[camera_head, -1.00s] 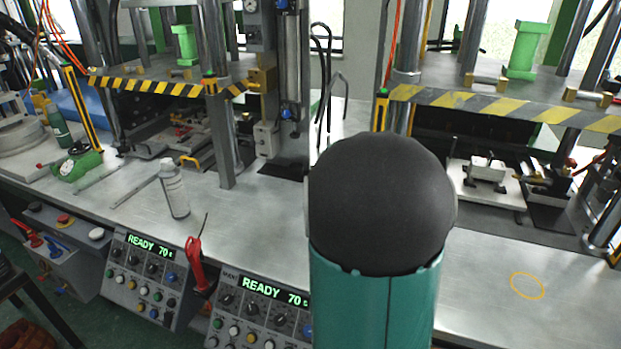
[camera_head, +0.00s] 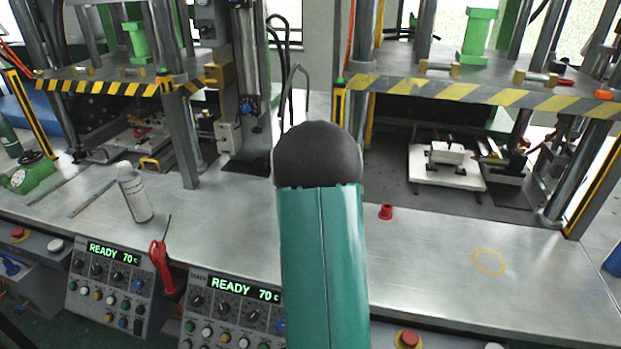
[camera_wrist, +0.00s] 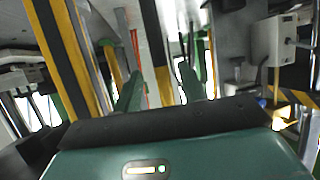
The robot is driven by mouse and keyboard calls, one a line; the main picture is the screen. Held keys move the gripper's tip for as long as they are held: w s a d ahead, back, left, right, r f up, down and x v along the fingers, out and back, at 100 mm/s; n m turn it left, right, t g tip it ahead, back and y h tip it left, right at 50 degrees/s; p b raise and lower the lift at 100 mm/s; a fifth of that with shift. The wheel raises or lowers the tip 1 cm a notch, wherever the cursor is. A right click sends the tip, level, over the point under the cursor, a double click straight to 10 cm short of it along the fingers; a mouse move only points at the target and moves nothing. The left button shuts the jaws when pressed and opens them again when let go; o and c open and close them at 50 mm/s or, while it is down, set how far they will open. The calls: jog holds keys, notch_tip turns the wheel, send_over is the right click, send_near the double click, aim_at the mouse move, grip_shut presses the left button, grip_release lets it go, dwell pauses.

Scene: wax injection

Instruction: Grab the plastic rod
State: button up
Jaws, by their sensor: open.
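Two thin grey rods lie on the metal bench at the left of the head view, a nearer one (camera_head: 92,198) and one farther left (camera_head: 55,191). I cannot tell which is the plastic rod. My gripper (camera_wrist: 160,75) shows in the wrist view with its two green fingers apart and nothing between them. It is hidden in the head view, where only my green arm link with its dark rounded top stands in front of the bench. No rod can be made out in the wrist view, which faces striped posts and machine parts.
A white bottle (camera_head: 134,192) stands beside the nearer rod. A green device (camera_head: 30,175) sits at far left. Presses with striped plates (camera_head: 470,92) rise behind the bench. A small red piece (camera_head: 386,211) lies right of my arm. The bench around the yellow ring (camera_head: 489,262) is clear.

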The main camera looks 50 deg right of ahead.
jog(key=x, duration=0.4)
jog(key=shift+w+f, duration=0.2)
jog(key=shift+f, duration=0.15)
grip_shut()
jog(key=shift+r, duration=0.15)
